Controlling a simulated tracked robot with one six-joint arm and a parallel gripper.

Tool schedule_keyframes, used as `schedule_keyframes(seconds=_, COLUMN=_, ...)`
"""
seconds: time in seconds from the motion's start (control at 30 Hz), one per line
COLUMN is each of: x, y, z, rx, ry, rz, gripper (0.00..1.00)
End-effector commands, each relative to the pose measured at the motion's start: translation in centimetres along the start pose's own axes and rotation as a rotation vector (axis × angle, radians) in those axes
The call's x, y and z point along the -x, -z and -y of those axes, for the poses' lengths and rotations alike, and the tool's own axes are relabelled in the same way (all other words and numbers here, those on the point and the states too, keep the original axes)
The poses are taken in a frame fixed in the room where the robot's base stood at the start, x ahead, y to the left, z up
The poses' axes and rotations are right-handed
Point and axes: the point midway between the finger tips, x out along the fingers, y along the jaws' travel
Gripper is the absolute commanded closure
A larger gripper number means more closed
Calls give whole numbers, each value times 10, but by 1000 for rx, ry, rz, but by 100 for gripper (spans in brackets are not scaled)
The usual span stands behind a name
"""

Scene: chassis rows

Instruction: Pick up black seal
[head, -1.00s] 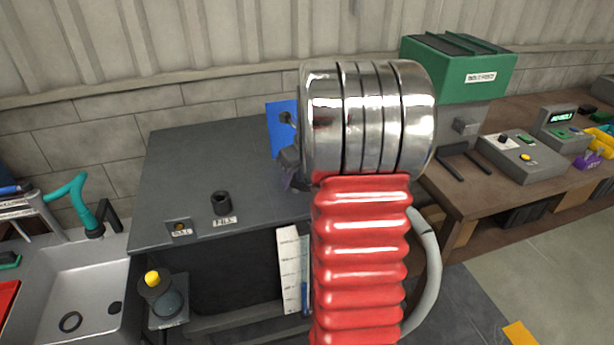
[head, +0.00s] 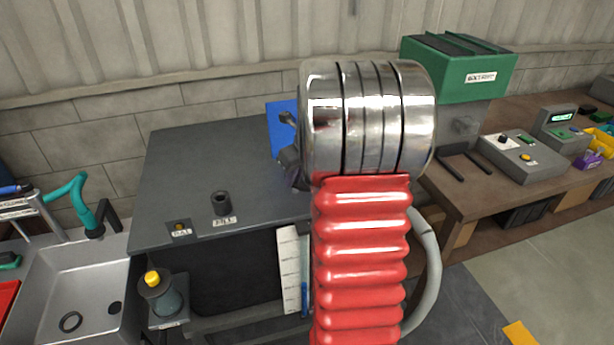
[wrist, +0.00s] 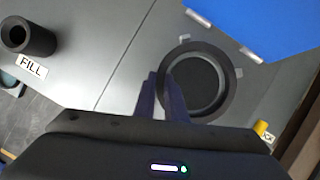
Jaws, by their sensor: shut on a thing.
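The black seal (wrist: 228,95) is a thick dark ring in the wrist view, over the grey bench top and around a darker round area. My gripper (wrist: 161,78) is at the left side of the ring, with its two dark fingers close together and shut on the rim. I cannot tell whether the ring rests on the bench or is slightly raised. In the head view my arm hides the ring, and only part of my gripper shows beside the blue panel.
The grey bench (head: 185,155) holds a black tube (head: 221,203) by the FILL label (wrist: 33,67). A blue panel (wrist: 255,22) lies close to the ring. A sink (head: 90,290) with a small dark ring (head: 70,321) is at left. A green-topped machine (head: 455,75) stands right.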

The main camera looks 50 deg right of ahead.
Motion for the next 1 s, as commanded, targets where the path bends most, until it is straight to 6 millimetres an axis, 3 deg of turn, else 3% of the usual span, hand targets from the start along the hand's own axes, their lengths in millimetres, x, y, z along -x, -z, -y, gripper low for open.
schedule_keyframes(seconds=0.47, x=10, y=-5, z=0, rx=1, ry=1, rz=2, gripper=100)
schedule_keyframes(seconds=1.0, x=86, y=-36, z=0, rx=2, ry=1, rz=2, gripper=100)
